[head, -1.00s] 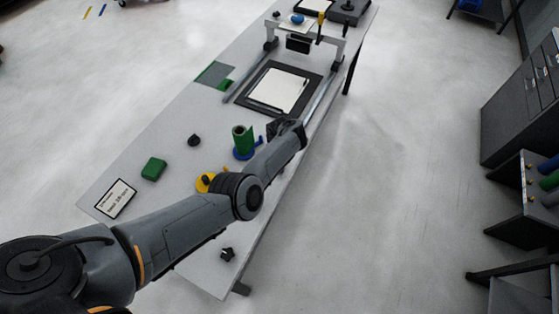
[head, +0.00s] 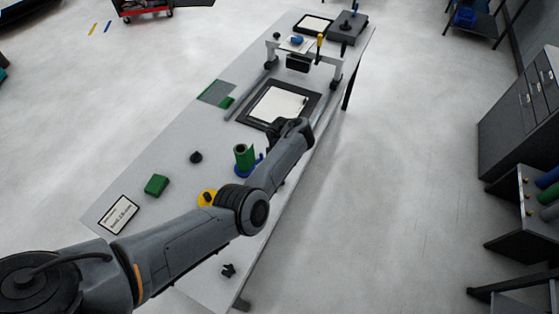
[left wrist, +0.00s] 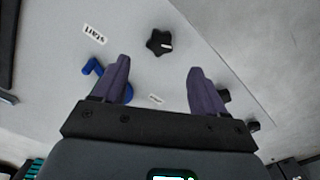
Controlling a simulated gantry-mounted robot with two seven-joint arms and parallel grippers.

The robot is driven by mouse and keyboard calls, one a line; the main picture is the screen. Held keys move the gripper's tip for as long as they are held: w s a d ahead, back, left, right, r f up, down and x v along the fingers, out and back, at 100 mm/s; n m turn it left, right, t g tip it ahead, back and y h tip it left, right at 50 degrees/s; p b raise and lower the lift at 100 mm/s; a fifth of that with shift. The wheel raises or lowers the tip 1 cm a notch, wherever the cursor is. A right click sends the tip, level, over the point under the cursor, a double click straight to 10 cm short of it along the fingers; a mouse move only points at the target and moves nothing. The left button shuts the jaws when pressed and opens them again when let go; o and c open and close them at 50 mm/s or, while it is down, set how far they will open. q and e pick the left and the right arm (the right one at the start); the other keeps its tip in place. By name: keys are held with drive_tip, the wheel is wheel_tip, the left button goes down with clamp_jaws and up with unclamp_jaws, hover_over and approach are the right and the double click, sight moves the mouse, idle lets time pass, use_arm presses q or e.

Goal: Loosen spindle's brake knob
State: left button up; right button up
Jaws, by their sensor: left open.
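The spindle (head: 244,156) in the head view is an upright green roll on a blue base, left of my left forearm. In the left wrist view a black star-shaped knob (left wrist: 159,42) with a white mark lies beyond and between my left gripper's fingertips, apart from them. I cannot tell whether it is the brake knob; I cannot pick it out in the head view. A blue crank-like part (left wrist: 95,75) shows beside the left finger. My left gripper (left wrist: 157,78) is open and empty; in the head view it is at the arm's far end (head: 279,126). My right gripper is not in view.
The long grey table (head: 140,180) carries a black-framed white sheet (head: 277,105), a grey gantry frame (head: 272,50), a green block (head: 156,185), a yellow part (head: 207,197) and black knobs (head: 196,157). The table's right edge runs close beside my arm, with open floor beyond.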

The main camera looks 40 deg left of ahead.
use_arm(q)
drive_tip(key=shift+r, duration=0.95)
drive_tip(key=shift+a, duration=0.1)
drive_tip(key=s+a+r+m+t+y+p, duration=0.25)
drive_tip(key=s+a+m+p, duration=0.4)
drive_tip(key=m, duration=0.35)
drive_tip(key=s+d+r+m+h+p, duration=0.1)
drive_tip(key=s+d+r+m+p, duration=0.1)
drive_tip(key=s+d+r+m, duration=0.5)
drive_tip(key=s+d+r+m+t+h+p, duration=0.1)
drive_tip(key=s+d+r+m+p, duration=0.2)
drive_tip(key=s+d+r+m, duration=0.5)
drive_tip(key=s+d+m, duration=0.4)
drive_tip(key=s+d, duration=0.2)
drive_tip(key=s, duration=0.3)
drive_tip(key=shift+r+h+p, duration=0.25)
drive_tip(key=shift+h+p, duration=0.1)
